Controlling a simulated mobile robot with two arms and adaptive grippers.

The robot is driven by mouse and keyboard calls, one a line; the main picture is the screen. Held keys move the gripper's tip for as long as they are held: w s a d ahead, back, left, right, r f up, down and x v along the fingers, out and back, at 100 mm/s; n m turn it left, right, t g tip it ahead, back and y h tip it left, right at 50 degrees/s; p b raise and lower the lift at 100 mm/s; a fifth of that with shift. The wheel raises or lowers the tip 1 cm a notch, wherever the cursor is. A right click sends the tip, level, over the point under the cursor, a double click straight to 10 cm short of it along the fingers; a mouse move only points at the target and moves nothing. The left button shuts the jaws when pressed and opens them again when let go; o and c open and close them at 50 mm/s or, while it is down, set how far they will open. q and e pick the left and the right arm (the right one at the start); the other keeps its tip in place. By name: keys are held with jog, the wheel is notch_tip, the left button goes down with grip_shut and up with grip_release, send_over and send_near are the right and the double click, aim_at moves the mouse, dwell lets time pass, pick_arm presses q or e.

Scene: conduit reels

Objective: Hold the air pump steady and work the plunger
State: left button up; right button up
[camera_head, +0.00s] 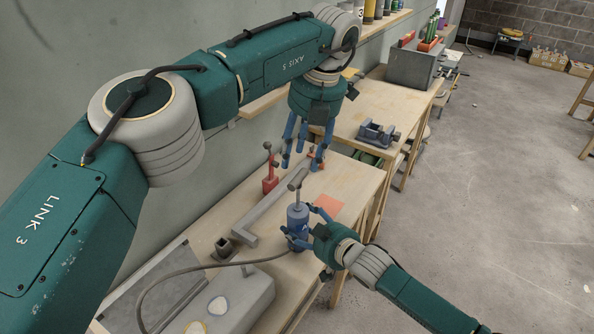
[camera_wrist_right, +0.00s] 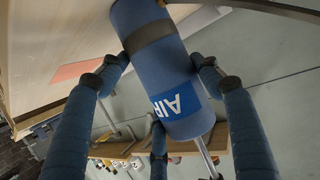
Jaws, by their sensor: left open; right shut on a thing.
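The air pump (camera_head: 297,214) is a blue cylinder standing upright on the near workbench in the head view. Its grey plunger handle (camera_head: 298,178) stands up above the body on a rod. In the right wrist view the pump body (camera_wrist_right: 160,60) shows a dark band and an "AIR" label, with the metal plunger rod (camera_wrist_right: 206,158) beyond it. My right gripper (camera_head: 301,228) is shut around the pump body from the right. My left gripper (camera_head: 303,160) is open, fingers pointing down, just above the handle and apparently not gripping it.
A dark hose (camera_head: 190,266) curves from the pump over a grey case (camera_head: 235,300). A second bench (camera_head: 375,100) stands behind. The floor at right is mostly clear.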

aim_at(296, 176)
pick_arm(q)
jog(key=f, duration=0.4)
jog(key=a+f, duration=0.1)
jog(key=f, duration=0.1)
jog(key=shift+w, duration=0.3)
